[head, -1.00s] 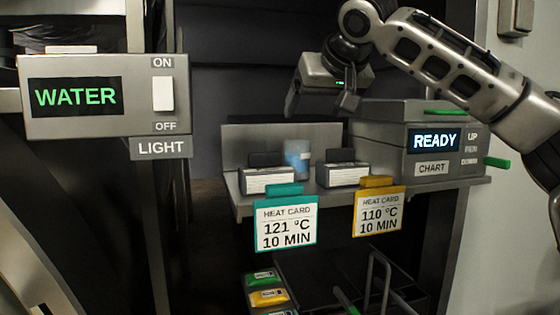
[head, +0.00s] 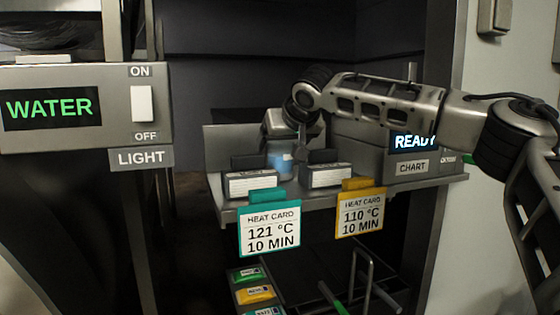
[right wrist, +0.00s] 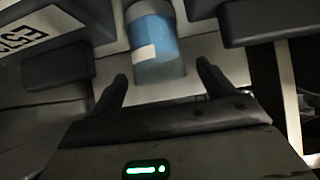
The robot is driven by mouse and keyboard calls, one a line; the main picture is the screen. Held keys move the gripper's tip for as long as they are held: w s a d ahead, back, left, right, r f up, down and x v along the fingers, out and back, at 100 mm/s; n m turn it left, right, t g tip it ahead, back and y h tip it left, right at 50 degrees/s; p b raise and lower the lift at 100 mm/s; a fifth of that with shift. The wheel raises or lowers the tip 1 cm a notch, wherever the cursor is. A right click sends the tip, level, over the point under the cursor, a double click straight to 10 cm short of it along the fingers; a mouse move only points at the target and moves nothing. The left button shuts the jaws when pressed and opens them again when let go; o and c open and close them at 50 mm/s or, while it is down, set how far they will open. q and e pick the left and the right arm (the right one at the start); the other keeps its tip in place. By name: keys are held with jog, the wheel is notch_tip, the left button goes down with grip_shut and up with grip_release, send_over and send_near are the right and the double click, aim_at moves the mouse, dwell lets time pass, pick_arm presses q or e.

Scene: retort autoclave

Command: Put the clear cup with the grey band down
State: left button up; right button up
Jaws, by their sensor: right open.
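The clear cup with the grey band (right wrist: 155,45) shows blue contents and a pale label in the right wrist view. In the head view the cup (head: 280,162) stands on the grey shelf (head: 225,210) between two label boxes, partly hidden by my right gripper. My right gripper (head: 290,138) reaches down over the shelf at the cup. In the right wrist view its open fingers (right wrist: 162,75) point toward the cup, one to each side of its near end, with gaps visible. My left gripper is not in view.
White-labelled boxes (head: 250,183) and (head: 326,175) flank the cup closely. The READY unit (head: 375,150) stands at the shelf's right, partly behind my arm. Teal (head: 270,228) and yellow (head: 360,212) heat cards hang at the shelf front. The WATER panel (head: 85,105) is at left.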

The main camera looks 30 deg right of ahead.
jog(key=shift+x, duration=1.25)
jog(key=c, duration=1.2)
jog(key=shift+r, duration=0.1)
jog(key=shift+c, duration=0.5)
jog(key=shift+r, duration=0.1)
